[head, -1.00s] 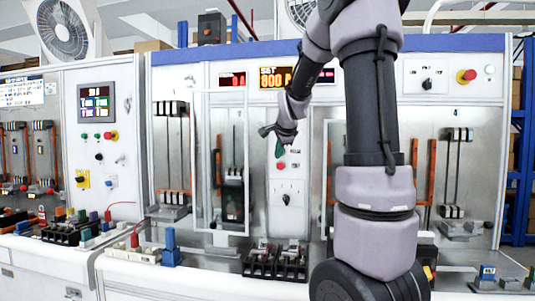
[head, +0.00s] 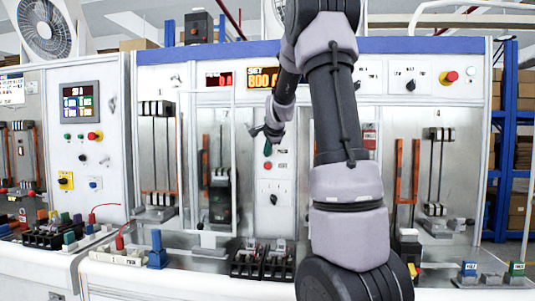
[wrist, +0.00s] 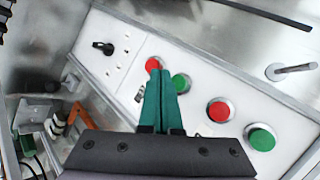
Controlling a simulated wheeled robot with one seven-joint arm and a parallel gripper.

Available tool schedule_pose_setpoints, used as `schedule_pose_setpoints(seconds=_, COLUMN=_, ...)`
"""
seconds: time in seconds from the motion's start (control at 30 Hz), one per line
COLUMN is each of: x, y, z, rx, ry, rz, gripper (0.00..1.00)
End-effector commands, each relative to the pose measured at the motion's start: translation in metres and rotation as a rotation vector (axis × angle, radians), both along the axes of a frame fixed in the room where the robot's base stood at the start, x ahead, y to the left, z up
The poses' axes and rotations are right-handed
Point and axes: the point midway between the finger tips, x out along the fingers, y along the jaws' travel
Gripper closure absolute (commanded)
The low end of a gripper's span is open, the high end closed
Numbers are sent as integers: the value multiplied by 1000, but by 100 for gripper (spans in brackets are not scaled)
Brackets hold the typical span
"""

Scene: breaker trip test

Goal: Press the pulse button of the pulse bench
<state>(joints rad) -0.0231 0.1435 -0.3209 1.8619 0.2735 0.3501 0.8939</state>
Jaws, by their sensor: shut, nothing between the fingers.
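The pulse bench (head: 315,46) is the wide cabinet with a blue top edge and an orange "SET 800" display (head: 263,78). Its narrow white control panel (head: 270,215) carries a rotary switch (wrist: 103,46) and round buttons. In the wrist view these include a red button (wrist: 152,65), a green button (wrist: 181,83), a larger red button (wrist: 219,110) and a larger green button (wrist: 261,138). I cannot read which is the pulse button. My gripper (wrist: 163,74) has teal fingers shut together and empty. Its tips overlap the smaller red and green buttons in view; contact cannot be told. It also shows in the head view (head: 267,150).
A glazed door frame (head: 235,165) stands left of the panel. Black terminal blocks (head: 262,262) sit on the ledge below. Another control cabinet (head: 85,140) is at left with a red stop button. A red stop button (head: 451,77) is at upper right.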

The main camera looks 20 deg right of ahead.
Motion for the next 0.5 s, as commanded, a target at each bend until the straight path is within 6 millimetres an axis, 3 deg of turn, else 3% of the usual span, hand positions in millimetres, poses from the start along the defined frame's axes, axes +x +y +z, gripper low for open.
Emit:
schedule_pose_setpoints(seconds=0.2, x=16, y=-11, z=0, rx=-1, ry=1, rz=-1, gripper=100)
schedule_pose_setpoints(seconds=0.5, x=20, y=-13, z=0, rx=1, ry=0, rz=1, gripper=100)
